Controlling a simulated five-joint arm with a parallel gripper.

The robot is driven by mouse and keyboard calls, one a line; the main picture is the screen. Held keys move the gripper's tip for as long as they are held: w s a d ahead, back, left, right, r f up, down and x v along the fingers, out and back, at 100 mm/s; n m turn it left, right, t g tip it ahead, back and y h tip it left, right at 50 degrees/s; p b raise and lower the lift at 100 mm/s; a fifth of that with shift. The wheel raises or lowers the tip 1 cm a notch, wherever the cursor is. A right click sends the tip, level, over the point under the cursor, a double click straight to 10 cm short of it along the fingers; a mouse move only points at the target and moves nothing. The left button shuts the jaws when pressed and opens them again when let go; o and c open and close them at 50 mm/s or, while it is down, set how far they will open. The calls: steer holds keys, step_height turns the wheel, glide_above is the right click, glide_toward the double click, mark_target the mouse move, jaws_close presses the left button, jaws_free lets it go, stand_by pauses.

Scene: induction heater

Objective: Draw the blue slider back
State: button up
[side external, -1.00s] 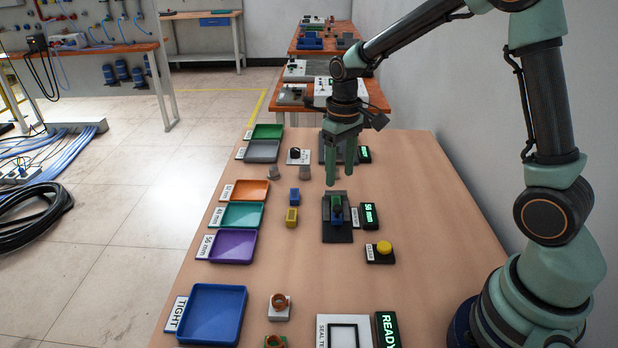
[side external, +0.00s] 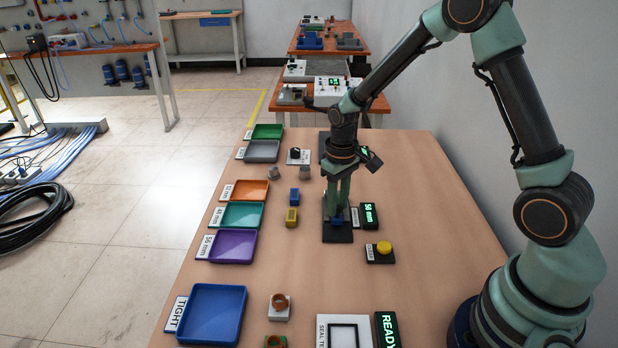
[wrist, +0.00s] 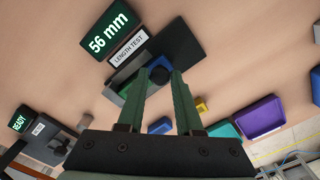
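The blue slider (side external: 337,221) sits on the black length-test fixture (side external: 338,236), low between my fingers in the side view. In the wrist view a strip of blue (wrist: 156,62) shows behind a dark round knob (wrist: 159,75), with a green part to its left. My gripper (side external: 338,208) is lowered over the fixture with its fingers pointing down. In the wrist view its fingertips (wrist: 160,74) are apart, one on each side of the knob, with what looks like a small gap. My fingers hide part of the slider in the side view.
A display reading 56 mm (side external: 370,216) stands right of the fixture. A yellow button (side external: 384,247) is nearer the front. Blue (side external: 294,197) and yellow (side external: 291,217) blocks lie to the left, before the trays (side external: 241,216). Table between fixture and front items is mostly clear.

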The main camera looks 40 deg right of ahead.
jaws_close()
steer(key=shift+r, duration=0.1)
stand_by(1.1)
